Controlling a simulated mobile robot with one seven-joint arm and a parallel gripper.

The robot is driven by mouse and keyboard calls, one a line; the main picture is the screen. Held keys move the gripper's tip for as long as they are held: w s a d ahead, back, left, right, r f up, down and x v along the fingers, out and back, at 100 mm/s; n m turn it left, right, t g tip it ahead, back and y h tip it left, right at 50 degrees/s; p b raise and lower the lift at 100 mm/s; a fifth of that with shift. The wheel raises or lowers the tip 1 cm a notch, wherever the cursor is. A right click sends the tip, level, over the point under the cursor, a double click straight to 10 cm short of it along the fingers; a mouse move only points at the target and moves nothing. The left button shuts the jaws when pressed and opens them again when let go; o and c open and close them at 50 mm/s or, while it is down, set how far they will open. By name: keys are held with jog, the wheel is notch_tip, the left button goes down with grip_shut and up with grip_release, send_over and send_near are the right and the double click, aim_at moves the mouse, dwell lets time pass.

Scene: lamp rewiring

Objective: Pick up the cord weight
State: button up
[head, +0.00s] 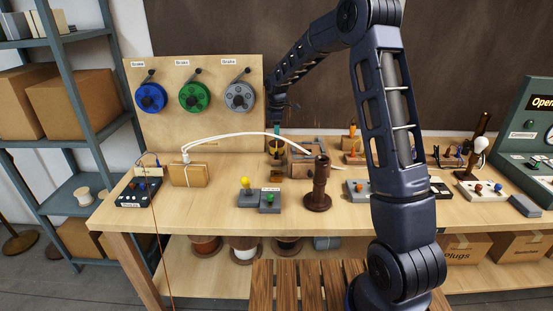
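I cannot clearly pick out the cord weight. A small dark and brass-coloured piece (277,150) at the back of the bench may be it, but it is too small to be sure. My gripper (278,133) points down right above this piece, near the pegboard's right edge. A teal part shows at the gripper's lower end. The fingers are too small and dark to tell whether they are open, shut or touching the piece. A white cord (235,136) arches from a wooden block (190,174) at left to a wooden vise-like block (302,163).
A dark brown turned post (319,188) stands upright in front of the vise-like block. A grey switch box with a yellow knob (248,194) is at centre-left. Blue, green and grey reels (194,96) hang on the board behind. My arm hides part of the bench's right side.

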jog(key=f, duration=0.1)
send_over(277, 153)
jog(key=f, duration=0.4)
jog(key=shift+w+a+f, duration=0.15)
jog(key=shift+a+f, duration=0.05)
jog(key=shift+a, duration=0.05)
jog(key=shift+w+d+f, duration=0.1)
jog(key=shift+f, duration=1.4)
jog(key=shift+w+d+f, duration=0.1)
jog(key=shift+f, duration=1.4)
grip_shut()
